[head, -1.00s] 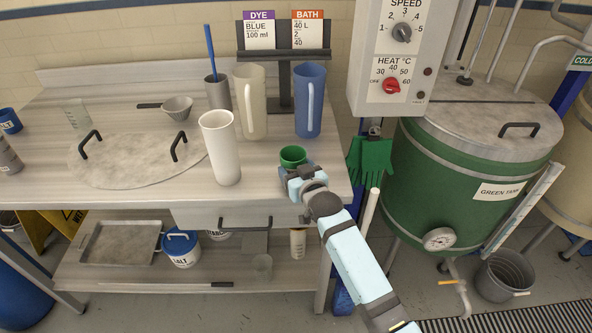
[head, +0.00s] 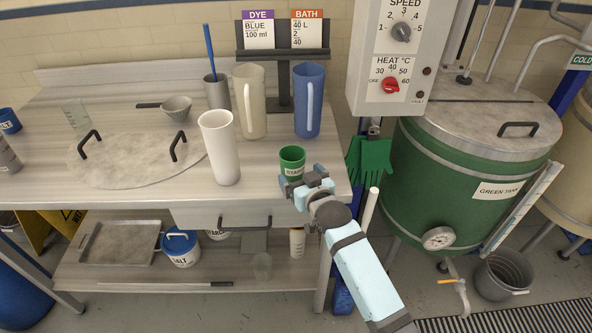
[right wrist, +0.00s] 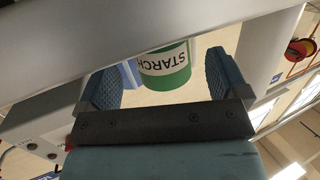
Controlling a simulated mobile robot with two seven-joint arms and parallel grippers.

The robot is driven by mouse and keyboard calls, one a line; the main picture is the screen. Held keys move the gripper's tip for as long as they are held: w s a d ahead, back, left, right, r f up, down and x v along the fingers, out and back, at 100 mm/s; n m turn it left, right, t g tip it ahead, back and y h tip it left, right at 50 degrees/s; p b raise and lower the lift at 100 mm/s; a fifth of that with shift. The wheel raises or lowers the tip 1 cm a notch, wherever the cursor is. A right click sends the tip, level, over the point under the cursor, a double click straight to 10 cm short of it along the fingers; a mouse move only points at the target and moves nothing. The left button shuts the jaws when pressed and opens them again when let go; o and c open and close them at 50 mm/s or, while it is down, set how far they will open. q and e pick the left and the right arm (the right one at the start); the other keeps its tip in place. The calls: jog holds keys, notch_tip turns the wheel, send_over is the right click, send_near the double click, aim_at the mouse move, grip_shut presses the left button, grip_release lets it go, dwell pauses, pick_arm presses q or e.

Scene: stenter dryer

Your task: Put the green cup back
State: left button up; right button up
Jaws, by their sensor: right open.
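The green cup (head: 292,161), labelled STARCH, stands upright on the bench near its front right edge. It also shows in the right wrist view (right wrist: 166,66), between and beyond the two fingers. My right gripper (head: 307,183) is open and empty, just in front of the cup and apart from it as far as I can see. In the right wrist view the gripper (right wrist: 163,85) has its blue finger pads spread wide. My left gripper is not in view.
A blue jug (head: 309,100), a cream jug (head: 250,102) and a white cup (head: 220,148) stand close by on the bench (head: 262,192). A round lid (head: 130,160) lies to the left. The control box (head: 397,60) hangs at the right.

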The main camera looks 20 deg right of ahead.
jog(key=s+r, duration=0.1)
jog(key=s, duration=0.7)
jog(key=s+a+f+n+g+y, duration=0.1)
jog(key=s+f+g, duration=0.4)
jog(key=s+f, duration=1.3)
jog(key=s, duration=0.4)
jog(key=shift+s+a+n+y, duration=0.2)
jog(key=shift+n+y, duration=0.1)
jog(key=shift+n, duration=0.1)
